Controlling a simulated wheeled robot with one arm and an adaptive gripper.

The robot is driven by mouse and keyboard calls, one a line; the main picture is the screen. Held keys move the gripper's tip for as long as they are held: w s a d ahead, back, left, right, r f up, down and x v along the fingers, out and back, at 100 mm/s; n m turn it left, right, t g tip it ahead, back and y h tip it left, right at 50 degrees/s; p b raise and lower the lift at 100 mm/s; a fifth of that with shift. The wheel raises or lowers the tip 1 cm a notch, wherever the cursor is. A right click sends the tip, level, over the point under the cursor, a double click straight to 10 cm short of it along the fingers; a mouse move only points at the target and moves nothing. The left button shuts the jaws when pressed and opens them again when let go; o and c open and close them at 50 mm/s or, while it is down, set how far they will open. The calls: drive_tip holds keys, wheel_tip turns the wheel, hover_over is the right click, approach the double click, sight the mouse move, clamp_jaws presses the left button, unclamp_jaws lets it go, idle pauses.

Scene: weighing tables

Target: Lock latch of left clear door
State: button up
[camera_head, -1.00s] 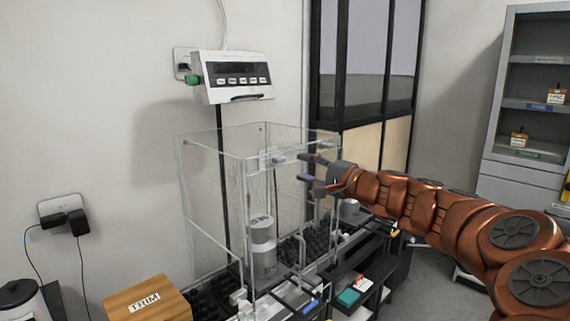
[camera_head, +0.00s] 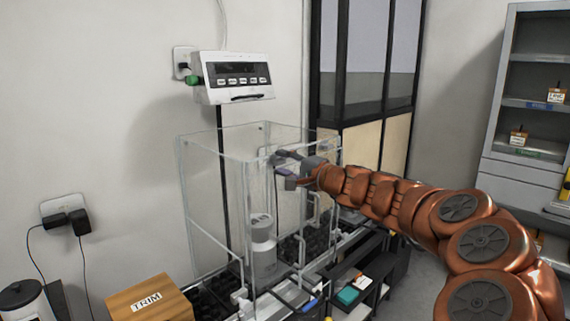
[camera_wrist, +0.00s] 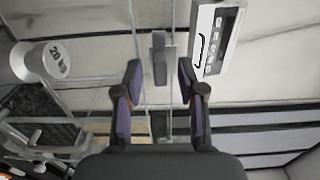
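The clear enclosure with its doors (camera_head: 208,165) stands on the bench at the picture's centre. My gripper (camera_head: 283,170) is at its upper right part, level with the upper door area. In the wrist view my gripper (camera_wrist: 160,88) is open, with two purple-padded fingers apart. A small grey upright block, seemingly the latch (camera_wrist: 159,60), shows between and just beyond the fingertips, apart from both pads. A thin clear door edge (camera_wrist: 150,120) runs below it. In the head view the latch is not clearly seen behind my fingers. Whether it is locked cannot be told.
A grey cylindrical weight (camera_head: 263,245) stands inside the enclosure; it also shows in the wrist view (camera_wrist: 42,62). A display box (camera_head: 235,78) hangs on the wall above. Black shelving is under my arm.

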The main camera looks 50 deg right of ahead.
drive_tip(key=shift+c, duration=0.2)
clamp_jaws()
